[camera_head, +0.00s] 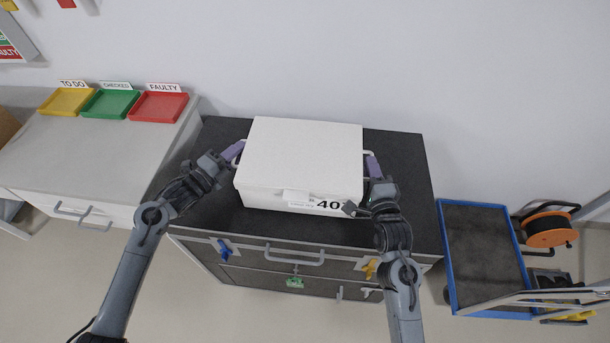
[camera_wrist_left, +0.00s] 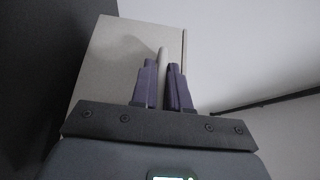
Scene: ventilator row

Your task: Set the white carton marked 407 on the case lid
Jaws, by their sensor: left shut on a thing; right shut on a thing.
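The white carton (camera_head: 305,150) is over the dark top of the drawer case (camera_head: 405,180), which I take for the case lid. Its front label (camera_head: 318,204) reads "40"; my right arm hides the rest. My left gripper (camera_head: 236,152) is shut on the carton's left handle, and the left wrist view shows its purple fingers (camera_wrist_left: 162,85) either side of the pale bar (camera_wrist_left: 162,62). My right gripper (camera_head: 373,165) is shut on the right handle. The carton looks roughly level. I cannot tell whether its base touches the lid.
A pale counter (camera_head: 75,155) at the left holds a yellow tray (camera_head: 66,102), a green tray (camera_head: 110,104) and a red tray (camera_head: 158,106). A blue-edged cart (camera_head: 483,250) and an orange cable reel (camera_head: 547,230) stand at the right. The wall is close behind.

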